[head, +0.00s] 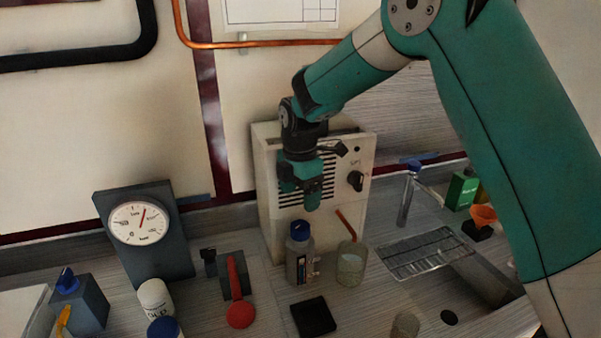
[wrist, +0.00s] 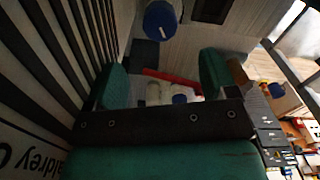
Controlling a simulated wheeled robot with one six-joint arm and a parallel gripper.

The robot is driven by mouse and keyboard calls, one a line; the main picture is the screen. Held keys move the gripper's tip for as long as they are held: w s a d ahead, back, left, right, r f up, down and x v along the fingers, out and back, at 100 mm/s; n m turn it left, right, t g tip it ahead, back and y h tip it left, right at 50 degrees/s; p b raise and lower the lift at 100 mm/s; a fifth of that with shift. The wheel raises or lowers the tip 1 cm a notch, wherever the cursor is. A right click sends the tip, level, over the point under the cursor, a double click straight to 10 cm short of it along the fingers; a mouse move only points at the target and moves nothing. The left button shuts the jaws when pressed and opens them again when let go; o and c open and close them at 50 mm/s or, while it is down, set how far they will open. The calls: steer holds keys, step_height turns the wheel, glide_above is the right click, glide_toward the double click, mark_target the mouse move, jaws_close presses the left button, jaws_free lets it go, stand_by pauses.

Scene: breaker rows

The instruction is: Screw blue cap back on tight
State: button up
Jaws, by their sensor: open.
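A clear grey bottle (head: 300,264) with a label stands upright on the counter in front of the white slatted box. My gripper (head: 301,194) is open and empty, a little above the cap and close to the box front. In the wrist view the blue cap (wrist: 161,20) with a white mark shows beyond the open fingers (wrist: 165,78), near the top edge, not between them. The bottle's body is mostly hidden there.
A glass beaker (head: 351,265) with an orange stick stands just right of the bottle. The white box (head: 265,205) is close behind. A red-handled tool (head: 237,290), a black pad (head: 313,317) and a wire rack (head: 425,254) lie around. A gauge (head: 140,222) stands left.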

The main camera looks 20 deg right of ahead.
step_height(320, 180, up, 7)
steer(key=b, duration=0.1)
steer(key=shift+r, duration=0.2)
steer(key=shift+c, duration=0.2)
